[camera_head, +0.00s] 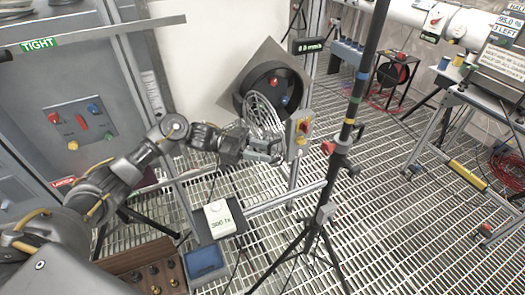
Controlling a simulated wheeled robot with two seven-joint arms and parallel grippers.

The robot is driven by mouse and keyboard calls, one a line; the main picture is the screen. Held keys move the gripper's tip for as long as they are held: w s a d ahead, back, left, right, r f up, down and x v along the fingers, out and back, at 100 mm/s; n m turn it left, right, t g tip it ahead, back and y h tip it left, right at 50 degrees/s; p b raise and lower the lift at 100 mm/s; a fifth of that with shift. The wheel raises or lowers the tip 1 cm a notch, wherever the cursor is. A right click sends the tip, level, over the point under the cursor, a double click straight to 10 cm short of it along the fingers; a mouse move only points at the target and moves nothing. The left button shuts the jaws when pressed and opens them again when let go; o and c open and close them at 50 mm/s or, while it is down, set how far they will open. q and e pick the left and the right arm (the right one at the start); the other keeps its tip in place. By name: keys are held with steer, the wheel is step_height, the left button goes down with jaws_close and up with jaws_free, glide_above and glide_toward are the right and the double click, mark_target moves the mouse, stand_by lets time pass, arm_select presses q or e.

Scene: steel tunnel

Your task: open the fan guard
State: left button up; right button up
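The fan (250,79) is a dark round housing on a tilted grey square plate, with red and blue parts inside. The wire fan guard (263,113) stands out from the lower front of the housing, at an angle to it, so part of the opening is uncovered. My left arm reaches in from the left. My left gripper (268,150) is at the lower edge of the guard, just below the wires. I cannot tell whether its fingers touch or hold the wire. My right gripper is not in view.
A box with a red and yellow switch (302,127) is close to the right of the guard. A black tripod pole (349,130) stands in front. A small white box (219,218) and a blue tray (205,263) sit below the gripper.

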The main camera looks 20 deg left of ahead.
arm_select(q)
steer(key=a+b, duration=0.4)
steer(key=a, duration=0.6)
steer(key=shift+s+a, duration=0.3)
steer(key=shift+a, duration=0.1)
